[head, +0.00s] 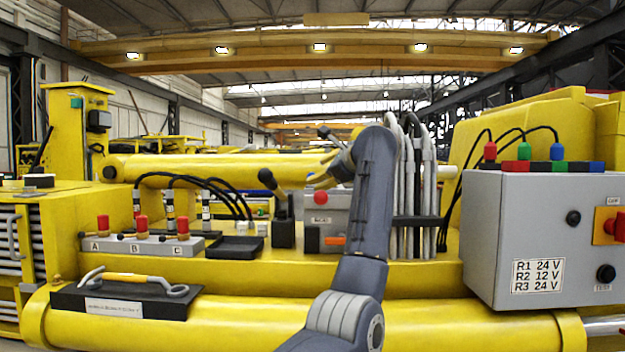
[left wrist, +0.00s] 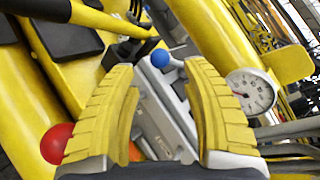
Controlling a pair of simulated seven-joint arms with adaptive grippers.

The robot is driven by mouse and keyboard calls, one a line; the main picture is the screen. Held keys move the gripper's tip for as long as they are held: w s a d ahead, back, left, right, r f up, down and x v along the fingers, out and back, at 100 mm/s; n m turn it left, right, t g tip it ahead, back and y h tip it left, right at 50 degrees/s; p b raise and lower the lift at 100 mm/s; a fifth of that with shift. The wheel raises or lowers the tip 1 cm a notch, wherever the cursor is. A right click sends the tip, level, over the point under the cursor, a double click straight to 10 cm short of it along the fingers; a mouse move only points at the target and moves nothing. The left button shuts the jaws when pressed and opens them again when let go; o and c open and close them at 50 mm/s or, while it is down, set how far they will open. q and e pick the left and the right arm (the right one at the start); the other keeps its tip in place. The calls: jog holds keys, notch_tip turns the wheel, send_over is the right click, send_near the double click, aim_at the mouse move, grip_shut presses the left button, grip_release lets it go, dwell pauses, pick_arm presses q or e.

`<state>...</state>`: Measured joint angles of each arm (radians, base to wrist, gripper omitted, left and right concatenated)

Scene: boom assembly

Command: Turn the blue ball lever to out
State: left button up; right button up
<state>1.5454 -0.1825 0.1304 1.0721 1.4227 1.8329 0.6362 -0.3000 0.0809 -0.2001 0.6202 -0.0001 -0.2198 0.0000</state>
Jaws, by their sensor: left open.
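The blue ball (left wrist: 160,58) of the lever shows in the left wrist view, just beyond and between the fingertips of my left gripper (left wrist: 158,70). The gripper is open, and I cannot tell whether either finger touches the ball. Below the ball, a grey housing (left wrist: 160,108) shows between the fingers. In the head view my left arm comes up from the bottom centre and hides the blue ball and most of the gripper. The grey box (head: 341,205) stands behind the arm. My right gripper is not in view.
A red ball (head: 320,197) is left of my arm, and it also shows in the left wrist view (left wrist: 57,143). A round gauge (left wrist: 252,93) sits right of the fingers. Grey pipes (head: 420,190) stand right of the arm, and a black lever (head: 272,188) stands left.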

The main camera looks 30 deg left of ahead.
aim_at(312, 175)
pick_arm(q)
jog(key=shift+x, duration=2.85)
jog(key=shift+o, duration=0.2)
grip_shut()
